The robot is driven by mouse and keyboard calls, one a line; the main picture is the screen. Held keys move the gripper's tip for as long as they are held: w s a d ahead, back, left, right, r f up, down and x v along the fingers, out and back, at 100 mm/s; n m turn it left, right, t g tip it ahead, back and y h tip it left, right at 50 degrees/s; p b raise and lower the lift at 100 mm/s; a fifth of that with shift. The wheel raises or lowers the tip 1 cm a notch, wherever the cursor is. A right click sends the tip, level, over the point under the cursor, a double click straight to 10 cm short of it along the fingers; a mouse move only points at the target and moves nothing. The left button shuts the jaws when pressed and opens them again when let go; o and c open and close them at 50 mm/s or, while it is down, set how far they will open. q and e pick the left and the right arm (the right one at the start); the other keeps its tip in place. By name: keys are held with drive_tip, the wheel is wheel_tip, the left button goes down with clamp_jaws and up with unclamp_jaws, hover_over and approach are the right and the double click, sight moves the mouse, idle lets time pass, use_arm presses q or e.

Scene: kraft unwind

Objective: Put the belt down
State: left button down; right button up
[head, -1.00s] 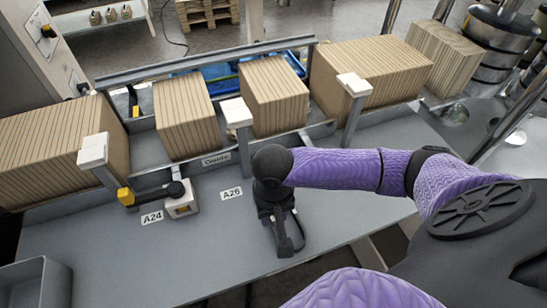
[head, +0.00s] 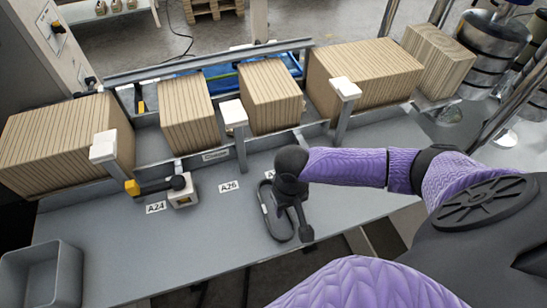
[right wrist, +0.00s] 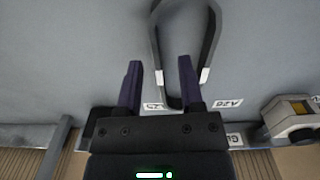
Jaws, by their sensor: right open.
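The belt (head: 268,218) is a dark narrow loop lying on the grey worktop, by the front edge and close to the label row. In the right wrist view the belt (right wrist: 211,45) shows as a long loop with small white marks, just beyond the fingertips. My right gripper (head: 298,226) points down at the loop's right side. In its wrist view the right gripper (right wrist: 160,64) has its two purple-black fingers apart with nothing held between them. Whether a finger still touches the belt cannot be told. My left gripper is not in view.
Striped brown blocks (head: 190,112) stand in a row behind a rail with white-capped posts (head: 233,113). A grey bin (head: 40,275) is at lower left.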

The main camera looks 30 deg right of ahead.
drive_tip(key=shift+s+f, duration=0.3)
drive_tip(key=shift+f, duration=0.25)
drive_tip(key=shift+s+f, duration=0.3)
drive_tip(key=shift+f, duration=0.25)
drive_tip(key=shift+w+f, duration=0.1)
drive_tip(key=shift+w, duration=0.1)
drive_tip(key=shift+c, duration=0.7)
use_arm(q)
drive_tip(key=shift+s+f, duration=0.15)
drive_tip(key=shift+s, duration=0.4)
use_arm(e)
drive_tip(key=shift+s+d, duration=0.1)
clamp_jaws()
